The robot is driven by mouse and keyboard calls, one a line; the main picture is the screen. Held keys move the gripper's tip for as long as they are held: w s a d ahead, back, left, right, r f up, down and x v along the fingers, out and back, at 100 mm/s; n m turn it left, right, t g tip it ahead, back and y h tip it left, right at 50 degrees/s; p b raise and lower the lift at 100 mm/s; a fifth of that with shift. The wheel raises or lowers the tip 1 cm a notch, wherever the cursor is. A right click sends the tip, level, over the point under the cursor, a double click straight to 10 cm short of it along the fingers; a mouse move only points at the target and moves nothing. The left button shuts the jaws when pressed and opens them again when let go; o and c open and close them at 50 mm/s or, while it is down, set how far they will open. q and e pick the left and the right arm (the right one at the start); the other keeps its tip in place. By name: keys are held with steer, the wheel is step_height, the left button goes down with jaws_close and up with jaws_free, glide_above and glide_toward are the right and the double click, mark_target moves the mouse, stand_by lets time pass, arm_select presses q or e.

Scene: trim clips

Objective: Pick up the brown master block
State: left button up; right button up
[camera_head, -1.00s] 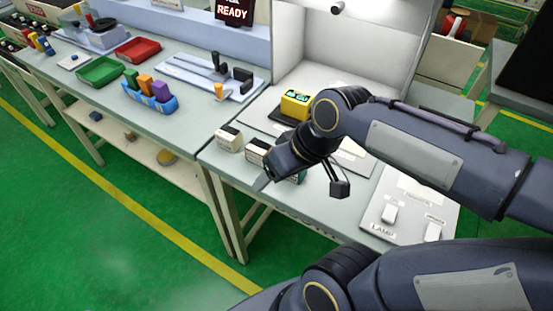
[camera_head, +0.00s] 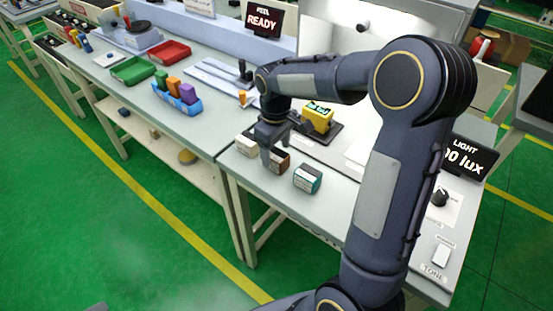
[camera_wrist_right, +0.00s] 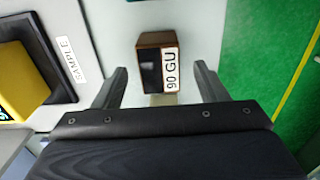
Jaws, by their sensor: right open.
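The brown master block (camera_head: 281,163) stands on the grey bench, between a cream block and a teal block. In the head view my right gripper partly covers it. My right gripper (camera_head: 273,152) is open and points down over the block. In the wrist view its two fingers (camera_wrist_right: 160,72) lie to either side of the block, with gaps on both sides. I cannot tell the exact height left between them. My left gripper is not in view.
The cream block (camera_head: 246,145) and the teal block (camera_head: 307,178) stand close on either side. A yellow device (camera_head: 318,118) sits on a dark pad behind, beside a "SAMPLE" label (camera_wrist_right: 72,60). The bench's front edge is near the blocks.

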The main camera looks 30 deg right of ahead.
steer(key=shift+f, duration=1.45)
steer(key=c, duration=1.1)
steer(key=shift+r, duration=0.1)
